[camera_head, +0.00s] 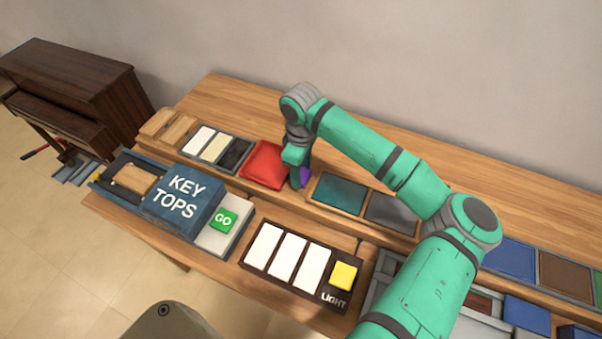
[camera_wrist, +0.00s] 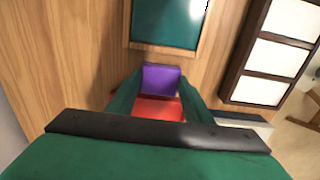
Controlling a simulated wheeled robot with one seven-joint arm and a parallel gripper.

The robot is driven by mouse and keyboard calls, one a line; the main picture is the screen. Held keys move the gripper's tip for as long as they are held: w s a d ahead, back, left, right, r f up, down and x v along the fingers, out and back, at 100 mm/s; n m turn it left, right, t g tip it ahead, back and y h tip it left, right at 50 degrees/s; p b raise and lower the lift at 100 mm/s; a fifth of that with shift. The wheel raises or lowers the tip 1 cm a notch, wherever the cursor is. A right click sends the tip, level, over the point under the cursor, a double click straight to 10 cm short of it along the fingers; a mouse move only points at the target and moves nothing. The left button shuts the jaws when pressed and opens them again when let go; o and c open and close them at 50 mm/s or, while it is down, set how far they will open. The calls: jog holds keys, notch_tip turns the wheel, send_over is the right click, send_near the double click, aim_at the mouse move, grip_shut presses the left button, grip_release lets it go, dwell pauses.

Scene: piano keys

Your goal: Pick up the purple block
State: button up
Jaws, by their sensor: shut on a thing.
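The purple block (camera_wrist: 161,79) sits between the two green fingers of my gripper (camera_wrist: 157,100) in the wrist view, and the gripper is shut on it. In the head view my gripper (camera_head: 298,178) points down beside the red pad, and only a sliver of the purple block (camera_head: 306,174) shows past it. The red pad (camera_head: 262,165) lies to the left of the gripper, and it also shows below the block in the wrist view (camera_wrist: 158,110). I cannot tell whether the block touches the surface under it.
A teal pad (camera_head: 340,194) and a grey pad (camera_head: 391,212) lie to the right. In front are a blue KEY TOPS box (camera_head: 180,199), a green GO button (camera_head: 223,220) and a dark panel (camera_head: 255,265) with white keys and a yellow button (camera_head: 345,276). The wooden tabletop behind (camera_head: 235,98) is clear.

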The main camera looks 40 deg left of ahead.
jog(key=shift+r, duration=0.35)
jog(key=r, duration=0.2)
jog(key=shift+s+d+r, duration=0.15)
jog(key=shift+s+r, duration=0.05)
jog(key=shift+r, duration=0.15)
jog(key=s+d+r, duration=0.9)
jog(key=shift+s+d+r, duration=0.15)
jog(key=shift+s+d, duration=0.05)
jog(key=shift+s, duration=0.2)
jog(key=shift+o, duration=0.5)
